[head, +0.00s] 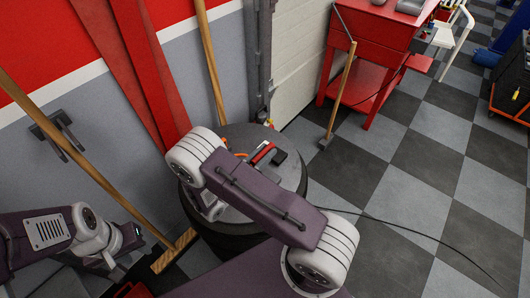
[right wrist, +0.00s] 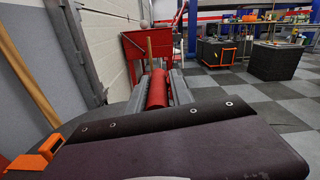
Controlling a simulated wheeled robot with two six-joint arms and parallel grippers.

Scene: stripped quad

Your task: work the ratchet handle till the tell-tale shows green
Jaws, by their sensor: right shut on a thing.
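The red ratchet handle (head: 262,153) is over the top of a round dark drum (head: 292,176) in the head view. In the right wrist view the red handle (right wrist: 157,88) lies between the grey fingers of my right gripper (right wrist: 162,85), which is shut on it. In the head view my right forearm covers much of the drum top and of this gripper. My left gripper (head: 132,238) is low at the left, apart from the drum; its fingers are too small and dark to read. I cannot make out the tell-tale or its colour.
A wooden-handled broom (head: 100,185) leans left of the drum, and another pole (head: 210,62) stands behind it. A red workbench (head: 370,50) is at the back. A dark cable (head: 400,232) crosses the chequered floor, which is mostly clear at the right.

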